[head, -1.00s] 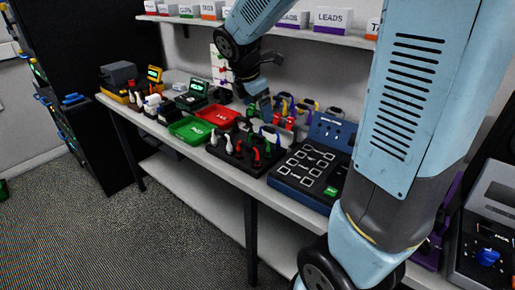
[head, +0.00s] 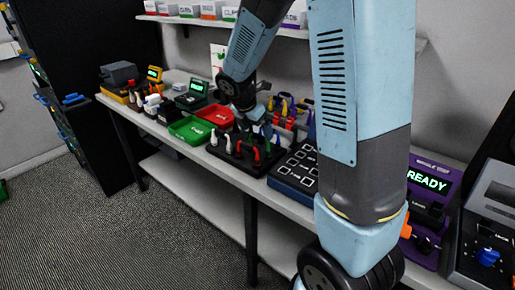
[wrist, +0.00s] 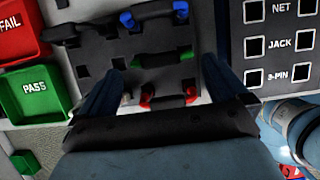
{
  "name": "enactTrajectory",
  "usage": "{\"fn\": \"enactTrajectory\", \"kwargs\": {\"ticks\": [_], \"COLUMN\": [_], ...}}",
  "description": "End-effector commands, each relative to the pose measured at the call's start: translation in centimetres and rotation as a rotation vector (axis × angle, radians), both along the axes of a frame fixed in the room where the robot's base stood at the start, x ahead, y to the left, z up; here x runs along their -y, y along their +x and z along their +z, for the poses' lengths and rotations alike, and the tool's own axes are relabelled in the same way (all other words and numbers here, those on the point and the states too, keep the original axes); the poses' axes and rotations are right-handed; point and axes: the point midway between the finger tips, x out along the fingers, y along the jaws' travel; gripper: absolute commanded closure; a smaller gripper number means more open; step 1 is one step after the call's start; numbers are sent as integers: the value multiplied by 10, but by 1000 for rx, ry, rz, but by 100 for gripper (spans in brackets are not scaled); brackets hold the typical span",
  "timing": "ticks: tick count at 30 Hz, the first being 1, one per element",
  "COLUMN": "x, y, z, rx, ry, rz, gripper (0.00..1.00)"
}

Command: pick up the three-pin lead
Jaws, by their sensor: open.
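My gripper (wrist: 159,66) is open and empty, its two dark fingers pointing down at a black holder (wrist: 115,22) with square slots. Between and ahead of the fingers lie a red-ended lead (wrist: 168,97), a green-ended lead (wrist: 163,60) and a blue-ended lead (wrist: 153,14). The red-ended one is nearest my palm and partly hidden. I cannot tell which of them is the three-pin lead. In the head view my gripper (head: 258,130) is low over the holder (head: 232,167), mostly hidden among the upright leads.
A green PASS tray (wrist: 33,100) and red FAIL tray (wrist: 14,50) are left of the holder. A dark panel (wrist: 282,40) labelled NET, JACK and 3-PIN is on its right. In the head view, a purple machine (head: 428,210) reads READY. A shelf (head: 212,22) with bins runs above.

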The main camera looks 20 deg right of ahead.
Motion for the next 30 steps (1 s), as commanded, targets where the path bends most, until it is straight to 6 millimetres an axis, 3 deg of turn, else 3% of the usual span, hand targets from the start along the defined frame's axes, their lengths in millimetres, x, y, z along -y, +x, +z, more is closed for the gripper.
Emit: {"fn": "enactTrajectory", "kwargs": {"ticks": [12, 23, 30], "x": [14, 16, 16], "y": [7, 9, 9], "z": [-43, -49, -49], "rx": [-3, 0, 0], "ry": [-2, 0, 0], "rz": [0, 0, 1], "gripper": [0, 0, 22]}}
